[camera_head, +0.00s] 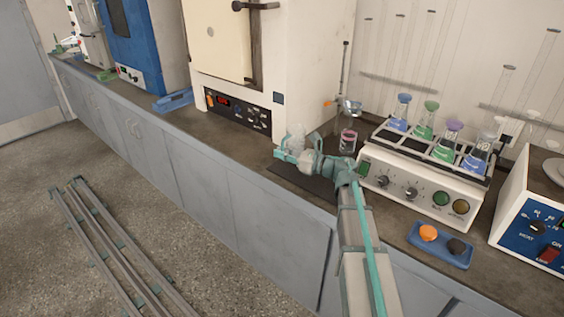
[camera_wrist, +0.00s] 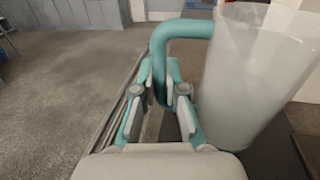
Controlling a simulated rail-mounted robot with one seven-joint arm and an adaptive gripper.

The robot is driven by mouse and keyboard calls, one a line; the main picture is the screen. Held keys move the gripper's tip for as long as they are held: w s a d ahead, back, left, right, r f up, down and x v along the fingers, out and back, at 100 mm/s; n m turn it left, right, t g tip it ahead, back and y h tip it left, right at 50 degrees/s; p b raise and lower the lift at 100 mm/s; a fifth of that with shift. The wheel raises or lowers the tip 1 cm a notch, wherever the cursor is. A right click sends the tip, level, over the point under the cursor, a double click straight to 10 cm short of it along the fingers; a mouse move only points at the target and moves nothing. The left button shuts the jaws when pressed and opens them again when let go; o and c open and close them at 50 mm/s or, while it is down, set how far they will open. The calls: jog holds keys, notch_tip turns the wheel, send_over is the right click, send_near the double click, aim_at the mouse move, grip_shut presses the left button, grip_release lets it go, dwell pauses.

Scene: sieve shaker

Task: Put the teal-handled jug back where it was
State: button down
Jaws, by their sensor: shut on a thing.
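The teal-handled jug (camera_head: 297,137) is a translucent whitish vessel, largely hidden behind my gripper in the head view. In the wrist view its body (camera_wrist: 250,80) fills the right side, and its teal handle (camera_wrist: 160,52) loops out to the left. The jug looks roughly upright. My gripper (camera_wrist: 160,98) is shut on the handle, with a finger on each side of it. In the head view my gripper (camera_head: 292,155) is over the bench by a dark mat (camera_head: 306,184). I cannot tell whether the jug's base touches the surface.
A stand with a glass vessel of pink liquid (camera_head: 348,142) is close on the right. Beyond it is a shaker (camera_head: 425,192) with several coloured flasks. An oven (camera_head: 238,112) stands behind on the left. A blue tray (camera_head: 440,252) lies in front of the shaker.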

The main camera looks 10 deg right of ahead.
jog(key=shift+w+f, duration=0.45)
jog(key=shift+f, duration=1.6)
jog(key=shift+f, duration=0.2)
jog(key=c, duration=1.2)
grip_release()
jog(key=shift+r, duration=0.1)
jog(key=shift+r+p, duration=0.2)
jog(key=shift+p, duration=0.1)
jog(key=shift+s+d+f, duration=0.1)
jog(key=shift+s+d, duration=0.15)
jog(key=shift+s, duration=0.05)
jog(key=b+v, duration=0.1)
jog(key=v, duration=1)
jog(key=shift+d, duration=0.15)
